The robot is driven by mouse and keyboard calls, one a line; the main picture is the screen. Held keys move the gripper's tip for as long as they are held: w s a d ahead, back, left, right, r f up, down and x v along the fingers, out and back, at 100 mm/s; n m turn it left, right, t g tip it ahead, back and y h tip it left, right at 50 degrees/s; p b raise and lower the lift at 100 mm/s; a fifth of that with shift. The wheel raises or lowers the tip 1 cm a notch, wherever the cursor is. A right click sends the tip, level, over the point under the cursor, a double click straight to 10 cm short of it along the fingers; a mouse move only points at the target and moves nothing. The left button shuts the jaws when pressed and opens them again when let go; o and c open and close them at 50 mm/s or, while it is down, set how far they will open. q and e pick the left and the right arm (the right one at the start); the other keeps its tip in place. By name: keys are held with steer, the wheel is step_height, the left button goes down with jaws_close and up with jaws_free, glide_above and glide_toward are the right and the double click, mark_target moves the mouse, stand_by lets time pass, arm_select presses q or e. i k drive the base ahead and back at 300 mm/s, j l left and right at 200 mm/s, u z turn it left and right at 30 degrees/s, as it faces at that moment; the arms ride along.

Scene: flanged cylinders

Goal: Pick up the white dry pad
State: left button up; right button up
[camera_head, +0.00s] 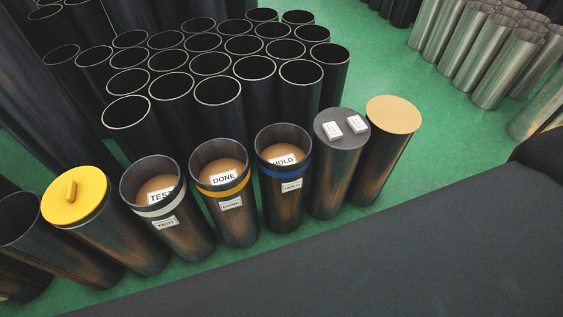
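Two small white pads lie side by side on the dark grey top of a cylinder (336,158) right of centre. The left white pad (332,130) and the right white pad (356,124) sit a little apart. Each bears small dark marks that are too small to read, so I cannot tell which one is the dry pad. Neither of my grippers is in view.
Open cylinders labelled TEST (167,222), DONE (236,205) and HOLD (287,191) stand left of it. A yellow-lidded cylinder (88,205) is further left, a tan-topped one (394,115) right. Dark tubes (215,85) crowd behind.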

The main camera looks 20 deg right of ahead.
mark_target(333, 133)
steer(key=l+u, duration=0.15)
steer(key=l, duration=0.4)
steer(key=i+l+u, duration=0.15)
steer(key=l, duration=0.45)
steer(key=l+u, duration=0.1)
steer(key=l, duration=0.5)
steer(key=l+u, duration=0.15)
steer(key=l, duration=0.4)
steer(key=k+l+u, duration=0.15)
steer(key=l, duration=0.4)
steer(key=l+u, duration=0.15)
steer(key=l, duration=0.45)
steer(key=k+l+u, duration=0.15)
steer(key=l, duration=0.4)
steer(key=k+l+u, duration=0.1)
steer(key=l, duration=0.45)
